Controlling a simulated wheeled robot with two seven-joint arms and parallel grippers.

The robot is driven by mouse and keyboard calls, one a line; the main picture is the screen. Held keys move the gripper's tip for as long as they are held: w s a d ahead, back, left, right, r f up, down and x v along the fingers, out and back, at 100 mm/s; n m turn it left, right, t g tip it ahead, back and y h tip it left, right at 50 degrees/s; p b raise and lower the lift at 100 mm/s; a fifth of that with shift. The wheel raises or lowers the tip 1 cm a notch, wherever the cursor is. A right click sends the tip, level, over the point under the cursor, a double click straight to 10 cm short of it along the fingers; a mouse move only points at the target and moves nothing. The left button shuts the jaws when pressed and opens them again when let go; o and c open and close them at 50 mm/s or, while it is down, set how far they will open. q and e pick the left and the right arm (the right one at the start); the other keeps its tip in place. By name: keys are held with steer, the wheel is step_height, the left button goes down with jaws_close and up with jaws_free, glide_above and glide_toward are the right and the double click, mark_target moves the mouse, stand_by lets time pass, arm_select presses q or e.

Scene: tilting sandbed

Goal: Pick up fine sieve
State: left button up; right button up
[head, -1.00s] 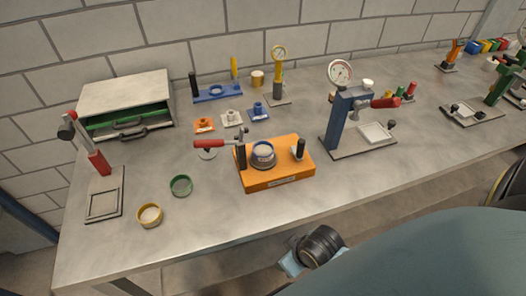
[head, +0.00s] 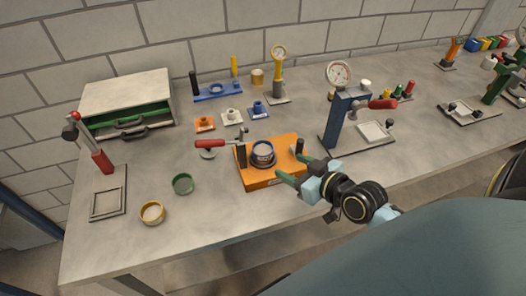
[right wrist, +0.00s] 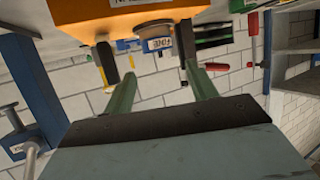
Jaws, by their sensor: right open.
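My left gripper is not in view.
A red-handled lever (head: 212,144) and its dark post stand left of the sieve; a black post (head: 300,146) stands right. A blue press (head: 337,118) is close to my right arm. Green (head: 183,184) and yellow (head: 152,213) rings lie left, with bare table around them.

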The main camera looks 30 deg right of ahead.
mark_target(257, 147)
steer(key=x, duration=1.3)
steer(key=shift+w+d+r, duration=0.1)
steer(key=shift+w+d, duration=0.1)
steer(key=shift+w, duration=0.1)
steer(key=c, duration=0.6)
